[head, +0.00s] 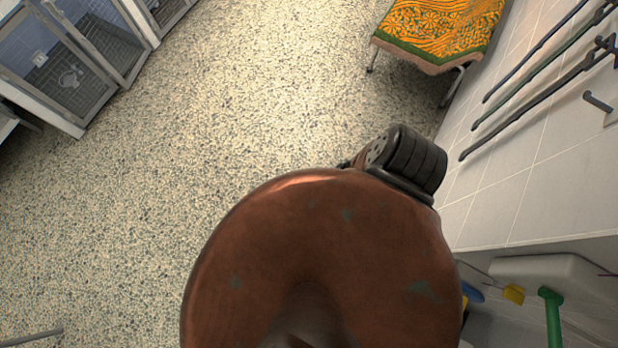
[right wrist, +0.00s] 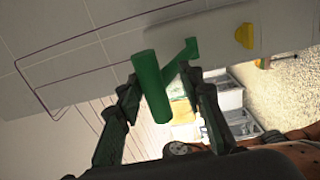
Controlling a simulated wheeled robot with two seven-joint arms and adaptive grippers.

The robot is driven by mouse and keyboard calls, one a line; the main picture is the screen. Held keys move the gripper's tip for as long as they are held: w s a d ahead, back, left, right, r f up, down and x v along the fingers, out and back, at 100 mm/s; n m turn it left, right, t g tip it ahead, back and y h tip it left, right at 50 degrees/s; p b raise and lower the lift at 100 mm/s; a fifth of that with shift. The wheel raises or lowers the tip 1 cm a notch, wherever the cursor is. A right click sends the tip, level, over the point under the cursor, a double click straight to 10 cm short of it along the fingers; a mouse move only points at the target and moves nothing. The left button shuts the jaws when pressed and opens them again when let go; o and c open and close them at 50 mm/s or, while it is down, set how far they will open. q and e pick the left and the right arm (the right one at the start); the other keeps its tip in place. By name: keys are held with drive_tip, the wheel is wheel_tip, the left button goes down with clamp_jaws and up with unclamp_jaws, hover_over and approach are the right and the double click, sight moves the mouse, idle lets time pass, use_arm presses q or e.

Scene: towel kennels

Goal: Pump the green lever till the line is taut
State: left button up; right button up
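The green lever (head: 552,310) stands out from a pale housing (head: 560,268) on the wall at the lower right of the head view. In the right wrist view its thick green handle (right wrist: 150,88) joins a thinner arm that runs up to the right. My right gripper (right wrist: 163,88) is open, with one finger on each side of the handle in the picture; I cannot tell whether either touches it. A thin purple line (right wrist: 46,52) runs in a loop along the tiled wall; its tension is not clear. My left gripper is not in view.
A yellow piece (head: 513,293) and a blue piece (head: 470,292) are beside the lever. Dark rods (head: 530,85) hang on the wall above. A bench with an orange patterned towel (head: 440,28) stands at the top, kennels (head: 70,70) at the left. The speckled floor (head: 200,110) between is clear.

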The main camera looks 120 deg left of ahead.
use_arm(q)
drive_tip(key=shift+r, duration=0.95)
use_arm(e)
wheel_tip(320, 180, up, 2)
use_arm(q)
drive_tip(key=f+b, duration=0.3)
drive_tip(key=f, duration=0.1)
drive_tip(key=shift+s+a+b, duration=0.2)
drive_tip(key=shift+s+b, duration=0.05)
drive_tip(key=shift+b, duration=0.1)
use_arm(e)
drive_tip(key=d, duration=0.8)
drive_tip(key=shift+s, duration=0.35)
drive_tip(key=shift+f, duration=0.1)
